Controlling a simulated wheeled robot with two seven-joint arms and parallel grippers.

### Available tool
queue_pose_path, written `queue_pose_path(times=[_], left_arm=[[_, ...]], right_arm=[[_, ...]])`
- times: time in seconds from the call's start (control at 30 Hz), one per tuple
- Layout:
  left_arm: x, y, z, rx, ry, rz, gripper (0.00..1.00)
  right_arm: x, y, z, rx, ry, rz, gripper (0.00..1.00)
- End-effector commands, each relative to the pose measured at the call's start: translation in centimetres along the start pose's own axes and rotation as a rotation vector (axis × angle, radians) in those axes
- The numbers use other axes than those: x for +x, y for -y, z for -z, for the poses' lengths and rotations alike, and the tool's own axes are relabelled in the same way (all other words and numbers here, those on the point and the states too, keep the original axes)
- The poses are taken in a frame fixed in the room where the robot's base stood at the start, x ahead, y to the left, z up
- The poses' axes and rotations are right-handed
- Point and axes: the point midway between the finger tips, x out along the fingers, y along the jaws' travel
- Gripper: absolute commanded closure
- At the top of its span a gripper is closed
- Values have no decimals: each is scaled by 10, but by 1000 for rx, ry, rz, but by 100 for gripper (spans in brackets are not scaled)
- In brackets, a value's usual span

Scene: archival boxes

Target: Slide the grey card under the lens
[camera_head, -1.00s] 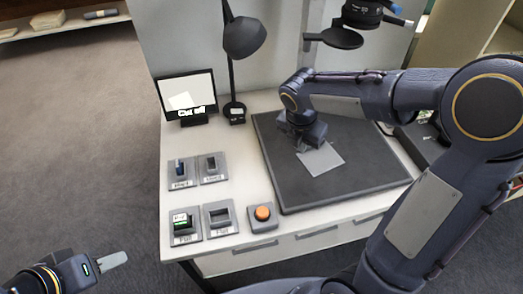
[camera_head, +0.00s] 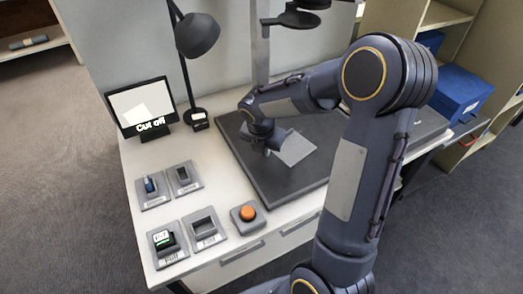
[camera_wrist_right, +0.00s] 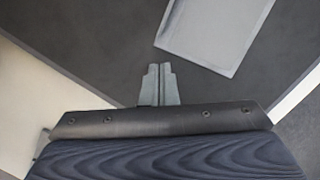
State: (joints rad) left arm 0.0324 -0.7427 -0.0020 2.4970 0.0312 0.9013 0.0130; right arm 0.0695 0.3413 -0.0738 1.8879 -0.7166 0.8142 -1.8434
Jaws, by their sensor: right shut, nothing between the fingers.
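The grey card (camera_head: 294,149) lies tilted on the dark board (camera_head: 290,184), and it also shows at the top of the right wrist view (camera_wrist_right: 216,30). My right gripper (camera_head: 269,151) is low over the board at the card's left side. In the right wrist view its fingers (camera_wrist_right: 159,70) are together and empty, just short of the card's near edge; I cannot tell whether they touch the board. The black lens assembly (camera_head: 291,19) hangs above the back of the board on a column. My left gripper is out of view.
A lamp (camera_head: 197,36) stands behind. An orange button (camera_head: 247,213) and several grey holders, one with a green-black block (camera_head: 165,241), occupy the front left. A blue box (camera_head: 459,92) is on the right.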

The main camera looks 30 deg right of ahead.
Motion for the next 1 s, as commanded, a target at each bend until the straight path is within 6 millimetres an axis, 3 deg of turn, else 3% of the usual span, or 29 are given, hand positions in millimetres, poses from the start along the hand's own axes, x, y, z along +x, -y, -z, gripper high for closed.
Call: queue_pose_path(times=[0.2,0.63,0.83,1.0], left_arm=[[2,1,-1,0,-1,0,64],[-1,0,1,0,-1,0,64],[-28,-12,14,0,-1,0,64],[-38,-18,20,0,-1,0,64]], right_arm=[[5,1,-20,2,-1,2,100],[4,0,-25,0,-3,3,100],[7,1,-59,3,-5,5,100],[16,0,-81,1,-3,2,100]])
